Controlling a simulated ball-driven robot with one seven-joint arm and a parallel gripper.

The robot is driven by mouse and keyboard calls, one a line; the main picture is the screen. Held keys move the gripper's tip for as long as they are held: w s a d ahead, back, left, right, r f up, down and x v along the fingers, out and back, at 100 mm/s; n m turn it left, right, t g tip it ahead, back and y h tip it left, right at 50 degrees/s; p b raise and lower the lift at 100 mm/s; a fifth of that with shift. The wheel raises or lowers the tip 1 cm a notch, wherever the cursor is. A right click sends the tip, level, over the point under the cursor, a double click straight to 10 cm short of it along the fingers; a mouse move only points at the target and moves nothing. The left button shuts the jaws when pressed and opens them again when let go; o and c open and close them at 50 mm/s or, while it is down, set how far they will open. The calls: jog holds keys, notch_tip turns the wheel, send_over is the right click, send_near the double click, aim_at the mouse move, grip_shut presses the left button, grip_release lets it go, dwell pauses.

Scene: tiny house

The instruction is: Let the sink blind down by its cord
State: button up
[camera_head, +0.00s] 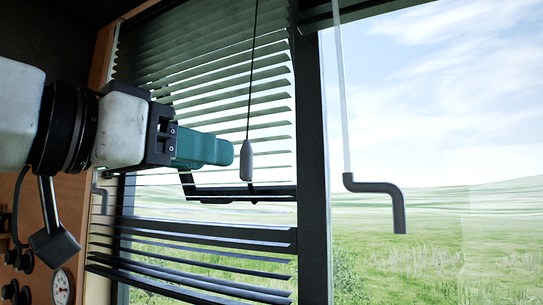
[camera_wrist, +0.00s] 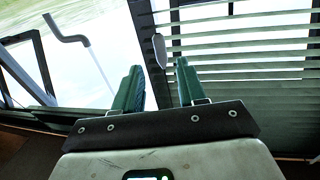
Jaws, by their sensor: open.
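The sink blind (camera_head: 215,75) has dark green slats across the left window pane; it also shows in the wrist view (camera_wrist: 240,45). Its thin dark cord (camera_head: 252,70) hangs in front of the slats and ends in a grey tassel (camera_head: 246,160). My gripper (camera_head: 232,152) reaches in from the left, its fingertips close beside the tassel in the head view. In the wrist view the gripper (camera_wrist: 158,66) is open, and the tassel (camera_wrist: 159,48) appears between the two teal fingertips, near their ends. I cannot tell whether they touch.
A clear wand with a dark cranked handle (camera_head: 380,187) hangs right of the window post (camera_head: 312,170); the handle also shows in the wrist view (camera_wrist: 67,32). Dark window bars (camera_head: 240,193) cross behind the tassel. A wooden panel with knobs and a gauge (camera_head: 62,287) stands lower left.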

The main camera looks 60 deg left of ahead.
aim_at(241, 161)
jog(key=p+x, duration=0.2)
jog(key=x, duration=0.6)
jog(key=shift+f+p, duration=0.1)
jog(key=shift+p, duration=0.2)
jog(key=shift+c, duration=0.4)
grip_shut()
